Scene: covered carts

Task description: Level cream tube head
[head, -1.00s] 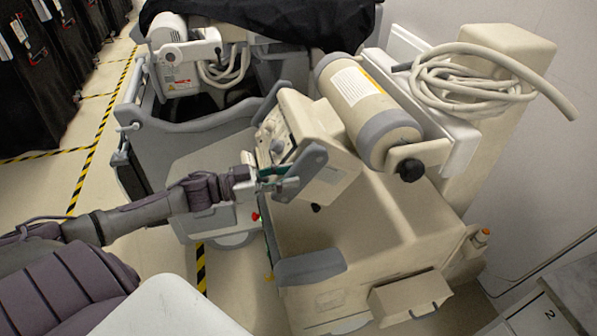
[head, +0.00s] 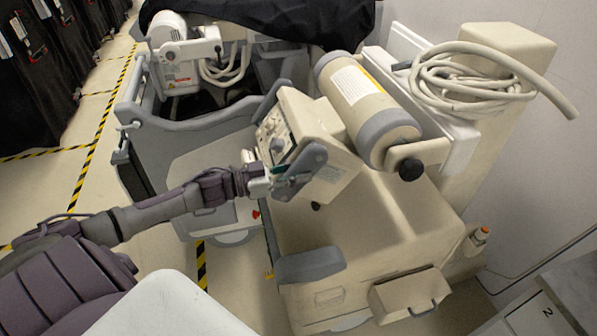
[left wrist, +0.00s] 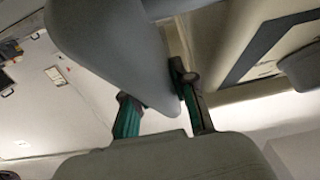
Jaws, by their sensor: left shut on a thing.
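The cream tube head shows in the head view as a cylinder (head: 352,92) with grey end bands, joined to a cream box (head: 336,178) with a dial panel. The box has grey side handles and sits tilted. My left gripper (head: 282,182) is at the box's near grey handle (head: 309,160) and is shut on it. In the left wrist view, the green fingers of the left gripper (left wrist: 155,92) lie on both sides of the grey handle (left wrist: 118,50). The exact contact is partly hidden. My right gripper is in neither view.
The cream cart body (head: 365,240) stands below the head. A coiled hose (head: 465,80) lies on its upper right. Another cart (head: 200,120) under a black cover (head: 270,20) stands behind. A grey cabinet (head: 560,300) is at the lower right. Floor is free at the left.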

